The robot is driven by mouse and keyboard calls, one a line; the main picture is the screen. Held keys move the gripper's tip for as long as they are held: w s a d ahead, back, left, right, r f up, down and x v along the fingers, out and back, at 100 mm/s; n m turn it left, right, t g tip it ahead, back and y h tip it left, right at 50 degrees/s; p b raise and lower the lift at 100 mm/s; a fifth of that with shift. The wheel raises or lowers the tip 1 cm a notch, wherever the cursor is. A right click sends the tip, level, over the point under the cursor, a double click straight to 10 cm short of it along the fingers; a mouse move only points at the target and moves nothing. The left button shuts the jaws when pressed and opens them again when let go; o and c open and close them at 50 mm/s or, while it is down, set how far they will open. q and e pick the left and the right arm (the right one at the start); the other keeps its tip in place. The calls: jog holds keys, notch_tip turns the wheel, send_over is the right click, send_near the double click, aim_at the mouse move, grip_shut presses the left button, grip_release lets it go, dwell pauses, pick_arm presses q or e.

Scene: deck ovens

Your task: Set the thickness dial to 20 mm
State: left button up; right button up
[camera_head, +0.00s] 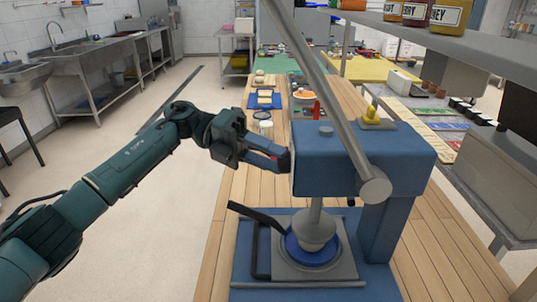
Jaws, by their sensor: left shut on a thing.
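A blue press (330,165) stands on the wooden counter, with a long grey lever bar (325,85) slanting across it. My left gripper (283,158) is at the upper left side of the press head. Its fingers are shut on a small dark part there, which I take to be the thickness dial. The fingers hide most of it, and no scale or setting can be read. My right gripper is out of view.
A grey plunger (316,231) hangs over a blue disc on the press's lower plate, with a black handle (257,216) sticking out left. A shelf with jars (447,16) overhangs at right. Floor is open at left.

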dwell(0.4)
pick_arm(q)
jog(key=o, duration=1)
jog(key=b+v, duration=0.3)
jog(key=v, duration=1)
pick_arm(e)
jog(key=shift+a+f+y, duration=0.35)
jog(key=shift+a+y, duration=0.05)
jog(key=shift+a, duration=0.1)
pick_arm(q)
jog(key=shift+f, duration=0.1)
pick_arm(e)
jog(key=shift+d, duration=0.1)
